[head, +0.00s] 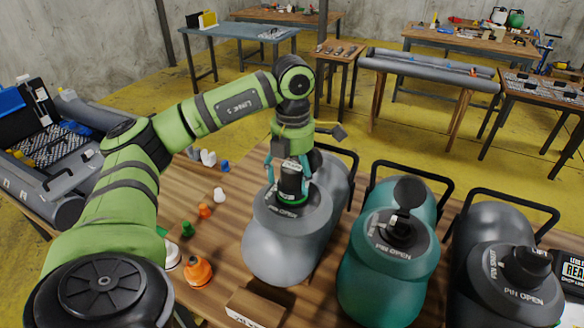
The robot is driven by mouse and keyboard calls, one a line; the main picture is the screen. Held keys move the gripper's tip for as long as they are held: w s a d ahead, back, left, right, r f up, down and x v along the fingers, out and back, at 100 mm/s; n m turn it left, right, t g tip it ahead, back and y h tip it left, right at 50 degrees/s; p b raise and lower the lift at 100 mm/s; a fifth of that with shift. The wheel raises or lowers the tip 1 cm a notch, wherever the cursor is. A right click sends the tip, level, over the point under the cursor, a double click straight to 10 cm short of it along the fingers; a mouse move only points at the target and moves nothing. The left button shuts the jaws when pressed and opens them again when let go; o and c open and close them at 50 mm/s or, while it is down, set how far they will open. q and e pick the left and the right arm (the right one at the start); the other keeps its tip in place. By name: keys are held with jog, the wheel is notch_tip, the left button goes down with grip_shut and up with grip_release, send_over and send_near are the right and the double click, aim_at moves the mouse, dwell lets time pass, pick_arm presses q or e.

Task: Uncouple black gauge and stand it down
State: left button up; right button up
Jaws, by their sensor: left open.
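The black gauge (291,181) is a short dark cylinder with a green ring at its base. It sits upright on the round valve plate of the light grey inflatable tube (271,243), which is marked PIN OPEN. My left gripper (288,172) points down over the gauge from above. Its teal fingers are open, one on each side of the gauge's upper part. I cannot tell whether they touch it. The gauge's top is partly hidden by the gripper. My right gripper is not in view.
A teal tube (372,283) and a dark grey tube (482,304) with black valve fittings stand to the right. Small white, orange, green and blue caps lie left on the wooden table (232,211). A cardboard box (258,306) is at the front.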

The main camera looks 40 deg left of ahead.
pick_arm(q)
jog(key=c, duration=1.4)
jog(key=n, duration=0.2)
jog(key=shift+s+n, duration=0.1)
jog(key=shift+n, duration=0.3)
jog(key=shift+d+f+n, duration=0.1)
jog(key=shift+f+n, duration=0.05)
jog(key=shift+n, duration=0.45)
jog(key=shift+n+p, duration=0.45)
jog(key=shift+n, duration=1.55)
jog(key=n, duration=0.4)
jog(key=shift+p, duration=0.35)
